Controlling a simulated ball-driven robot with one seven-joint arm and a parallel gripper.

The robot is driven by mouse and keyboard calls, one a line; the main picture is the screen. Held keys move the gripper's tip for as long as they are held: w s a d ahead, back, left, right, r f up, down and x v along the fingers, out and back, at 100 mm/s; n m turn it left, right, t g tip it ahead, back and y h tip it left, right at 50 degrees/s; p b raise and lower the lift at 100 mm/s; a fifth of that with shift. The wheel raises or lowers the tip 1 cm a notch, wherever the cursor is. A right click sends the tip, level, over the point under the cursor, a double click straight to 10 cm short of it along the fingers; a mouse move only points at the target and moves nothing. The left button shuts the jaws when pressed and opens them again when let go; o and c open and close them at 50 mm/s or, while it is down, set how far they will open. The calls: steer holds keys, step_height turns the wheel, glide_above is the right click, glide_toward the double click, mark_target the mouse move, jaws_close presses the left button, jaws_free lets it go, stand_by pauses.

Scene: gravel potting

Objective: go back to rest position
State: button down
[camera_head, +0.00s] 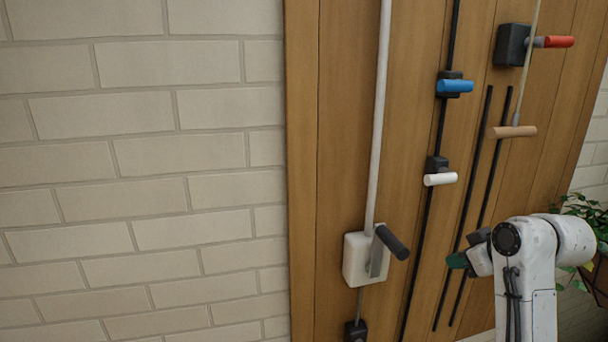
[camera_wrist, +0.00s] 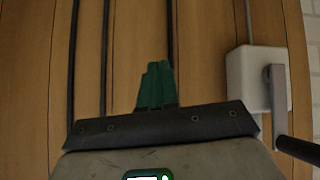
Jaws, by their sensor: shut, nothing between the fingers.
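My gripper (camera_wrist: 155,86) is shut and empty in the wrist view, its green fingers pressed together in front of the wooden panel (camera_wrist: 205,60). In the head view my gripper (camera_head: 457,260) shows small and dark green at the lower right, left of my white arm. It stands right of the white box with a dark lever (camera_head: 357,262) and apart from it. The same white box (camera_wrist: 246,76) is at the right of the wrist view.
The wooden panel (camera_head: 335,130) carries a blue handle (camera_head: 455,86), a white handle (camera_head: 440,179), a red handle (camera_head: 558,41) and a tan handle (camera_head: 513,131). Dark vertical slots run between them. A leafy plant (camera_head: 580,210) is at the right edge. A brick wall (camera_head: 150,170) fills the left.

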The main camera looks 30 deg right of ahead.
steer(key=s+a+f+g+y, duration=0.15)
steer(key=s+a+f, duration=0.25)
steer(key=a+f, duration=0.6)
steer(key=s+a+f+g+y, duration=0.1)
steer(key=s+a+f+g, duration=0.25)
steer(key=a+f, duration=0.65)
steer(key=s+a+f+g, duration=0.1)
steer(key=s+a+f, duration=0.1)
steer(key=s, duration=0.4)
steer(key=s+a+f+g, duration=0.1)
steer(key=s+a+f, duration=0.1)
steer(key=s+f, duration=0.2)
steer(key=s+a+f+g+h, duration=0.1)
steer(key=s+a+f, duration=0.1)
steer(key=s, duration=0.5)
steer(key=shift+s+f+m, duration=0.3)
steer(key=shift+f+m, duration=0.1)
steer(key=shift+f, duration=0.1)
steer(key=shift+a, duration=0.1)
